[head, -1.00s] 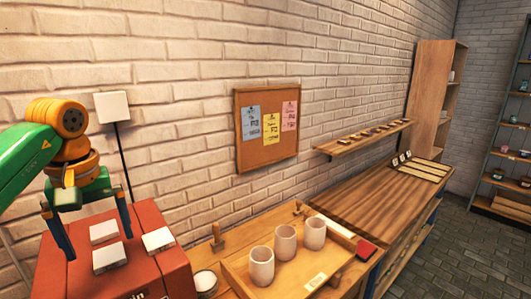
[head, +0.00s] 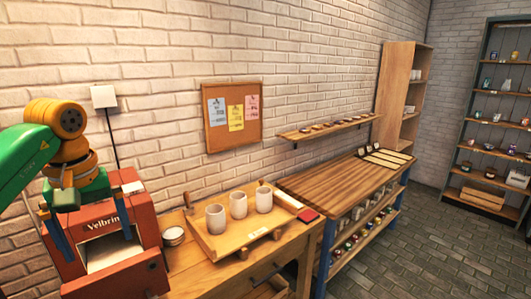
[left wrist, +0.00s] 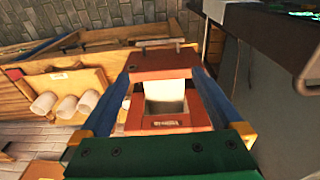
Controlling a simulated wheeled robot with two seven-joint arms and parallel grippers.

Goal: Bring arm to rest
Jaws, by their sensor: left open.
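My left gripper (head: 98,246) comes in from the left in the head view. Its two dark blue fingers are spread apart with nothing visible between them. In the picture the fingers overlap the front of a red kiln marked "Velbrin" (head: 103,225), which has a pale opening; I cannot tell the exact gap. In the left wrist view, the open left gripper (left wrist: 163,62) frames the kiln (left wrist: 165,122) between its fingers. My right gripper is not in view.
A wooden tray (head: 213,252) with three pale cups (head: 238,205) sits on the bench right of the kiln. A wooden worktable (head: 335,185) stands beyond. A corkboard (head: 233,118) and wall shelf (head: 330,130) are on the brick wall. The floor (head: 410,245) at the right is clear.

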